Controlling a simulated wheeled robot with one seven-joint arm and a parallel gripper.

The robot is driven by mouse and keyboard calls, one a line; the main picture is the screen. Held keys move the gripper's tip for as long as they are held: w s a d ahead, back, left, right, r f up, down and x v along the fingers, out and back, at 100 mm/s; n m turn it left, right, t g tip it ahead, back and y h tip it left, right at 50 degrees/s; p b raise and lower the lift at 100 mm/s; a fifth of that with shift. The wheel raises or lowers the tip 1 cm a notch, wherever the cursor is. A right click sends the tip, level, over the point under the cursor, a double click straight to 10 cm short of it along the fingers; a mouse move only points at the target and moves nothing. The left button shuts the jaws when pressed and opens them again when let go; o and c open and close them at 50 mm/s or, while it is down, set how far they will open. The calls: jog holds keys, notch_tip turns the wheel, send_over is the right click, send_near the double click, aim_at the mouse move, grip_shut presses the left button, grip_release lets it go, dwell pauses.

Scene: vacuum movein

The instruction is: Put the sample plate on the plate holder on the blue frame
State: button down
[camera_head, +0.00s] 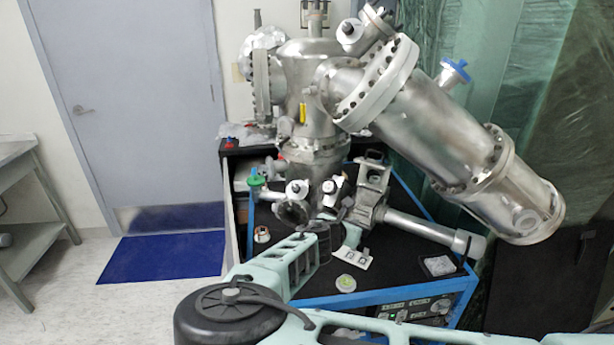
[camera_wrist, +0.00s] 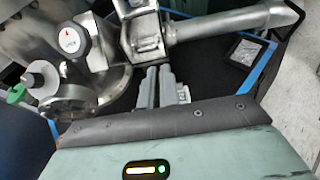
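The blue frame (camera_head: 340,299) carries a black top with a steel vacuum chamber (camera_head: 310,105) on it. My gripper (camera_wrist: 158,85) shows in the wrist view as two grey fingers, close together, pointing at the metal fittings under the chamber. I cannot tell whether anything thin is between them. In the head view my pale green arm reaches over the frame's near left side, and the fingertips are hard to make out. A small white bracket with dark squares (camera_head: 357,259) lies just right of my wrist; I cannot tell if it is the plate holder. I cannot identify the sample plate.
A clear tray (camera_head: 438,266) lies at the right of the top, also in the wrist view (camera_wrist: 246,51). A metal tube (camera_head: 425,229) extends rightward from the fittings. The black top between bracket and tray is clear.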

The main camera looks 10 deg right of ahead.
jog(key=s+d+f+n+t+y+b, duration=0.4)
jog(key=s+d+f+n+y, duration=0.2)
jog(key=s+d+n+y, duration=0.1)
jog(key=shift+s+f+n+y+b, duration=0.2)
jog(key=shift+s+n+y+b, duration=0.1)
jog(key=shift+s+n+y, duration=0.85)
